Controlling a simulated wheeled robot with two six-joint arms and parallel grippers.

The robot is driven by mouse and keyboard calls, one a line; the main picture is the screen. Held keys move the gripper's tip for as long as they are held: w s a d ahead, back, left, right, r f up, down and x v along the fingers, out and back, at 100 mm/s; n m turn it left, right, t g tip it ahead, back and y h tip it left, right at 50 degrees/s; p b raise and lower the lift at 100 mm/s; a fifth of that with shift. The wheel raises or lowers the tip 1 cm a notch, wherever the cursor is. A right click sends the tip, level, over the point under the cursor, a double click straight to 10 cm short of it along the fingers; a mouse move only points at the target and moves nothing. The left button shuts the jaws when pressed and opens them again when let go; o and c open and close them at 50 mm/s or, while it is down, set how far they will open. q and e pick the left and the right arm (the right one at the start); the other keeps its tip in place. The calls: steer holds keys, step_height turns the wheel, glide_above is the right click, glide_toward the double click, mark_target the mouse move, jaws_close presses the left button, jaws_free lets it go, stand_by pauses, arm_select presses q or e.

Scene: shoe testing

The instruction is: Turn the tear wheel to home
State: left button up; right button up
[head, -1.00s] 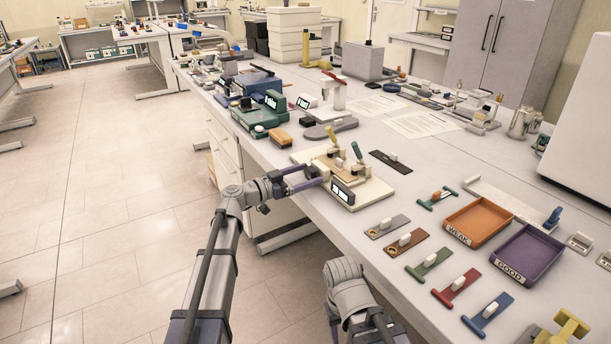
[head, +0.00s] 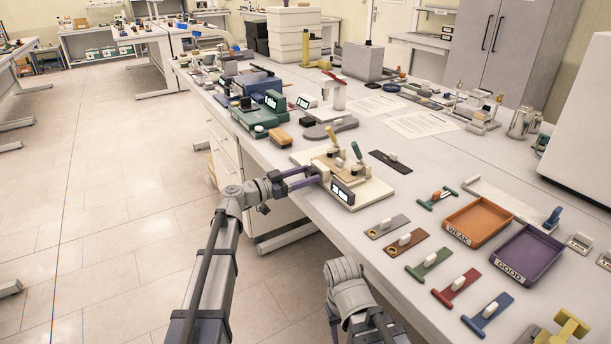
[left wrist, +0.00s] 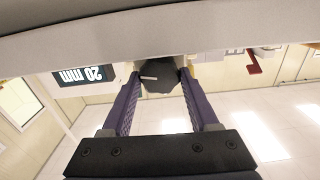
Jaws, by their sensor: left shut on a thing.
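In the left wrist view the display (left wrist: 85,75) reads "20 mm", upside down. The tear wheel (left wrist: 160,80) is a dark, many-sided knob with a pale line on its face. My left gripper (head: 318,176) is at the tester's left side, and its purple fingers close on the wheel from both sides. In the head view the wheel is hidden by the fingers. My right gripper is out of view; only its arm shows.
An orange WEAK tray (head: 478,221) and a purple GOOD tray (head: 524,252) stand to the right. Several coloured sample strips, including a red one (head: 456,287), lie in front. A teal device (head: 258,119) stands behind the tester. Open floor lies left of the bench.

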arm_select(q)
steer(key=shift+n, duration=0.3)
steer(key=shift+w+n, duration=0.1)
steer(key=shift+n, duration=3)
steer(key=o, duration=1.4)
steer(key=shift+a, duration=0.15)
steer(key=v, duration=0.7)
steer(key=shift+s+a, duration=0.25)
